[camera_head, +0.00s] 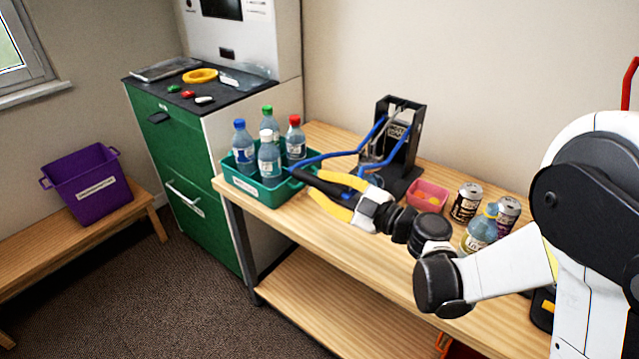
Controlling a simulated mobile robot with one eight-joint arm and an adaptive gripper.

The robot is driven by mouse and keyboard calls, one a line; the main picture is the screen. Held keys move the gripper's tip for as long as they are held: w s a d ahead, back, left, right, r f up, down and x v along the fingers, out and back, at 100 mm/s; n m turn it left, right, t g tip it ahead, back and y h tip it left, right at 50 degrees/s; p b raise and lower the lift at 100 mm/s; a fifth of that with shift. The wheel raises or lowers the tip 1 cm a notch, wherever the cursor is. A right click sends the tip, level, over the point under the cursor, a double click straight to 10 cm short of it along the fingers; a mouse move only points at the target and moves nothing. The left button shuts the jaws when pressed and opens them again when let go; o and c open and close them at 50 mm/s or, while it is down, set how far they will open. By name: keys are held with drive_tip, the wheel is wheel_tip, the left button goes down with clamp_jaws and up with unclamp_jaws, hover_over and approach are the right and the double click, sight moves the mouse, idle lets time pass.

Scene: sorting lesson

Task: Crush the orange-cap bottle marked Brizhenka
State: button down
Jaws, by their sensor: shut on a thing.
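My gripper (307,176), yellow and black, reaches left over the table. It is shut at the blue handle (340,153) of the crusher, whose bars run down toward its fingers; the exact contact is partly hidden. The black upright crusher (404,112) stands against the wall at the back of the table. I see no orange-cap bottle, and the inside of the crusher is mostly hidden from this side. No label reading Brizhenka can be made out.
A green crate (272,200) holds bottles with blue, green, white and red caps, just left of my gripper. A pink bin (440,190) with orange bits, two cans (466,203) and a blue-capped bottle (480,231) stand on the right. A purple bin (90,198) sits on a bench.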

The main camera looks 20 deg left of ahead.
drive_tip(key=shift+s+a+f, duration=0.1)
drive_tip(key=shift+s+f, duration=0.1)
drive_tip(key=shift+f, duration=0.15)
drive_tip(key=c, duration=1.2)
unclamp_jaws()
drive_tip(key=shift+a, duration=0.1)
drive_tip(key=shift+d, duration=0.2)
drive_tip(key=v, duration=1.1)
drive_tip(key=shift+s+d+r, duration=0.1)
drive_tip(key=shift+d, duration=0.25)
